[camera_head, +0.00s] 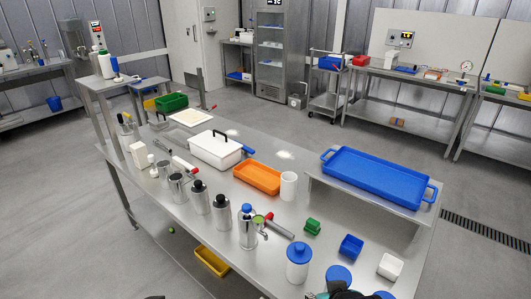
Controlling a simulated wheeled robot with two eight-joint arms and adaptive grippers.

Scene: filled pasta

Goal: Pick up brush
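I cannot make out a brush for certain. A small green block-like object (313,227) that may be a brush lies on the steel table (215,222), right of a grey cylindrical tool with a red end (279,227). A red-handled tool (184,164) lies farther left, beside the white lidded box (215,149). A dark part at the bottom edge, right of centre, seems to be my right gripper (342,293); it is cut off and its fingers are unclear. Only a dark sliver shows at the bottom left, too little to identify as my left gripper.
Several metal canisters (200,198) line the table's near side. An orange tray (257,178) and white cup (288,186) stand mid-table. A blue tray (378,176) sits on a raised shelf at right. Blue-lidded jars (298,262) and a blue bin (351,246) crowd the near right.

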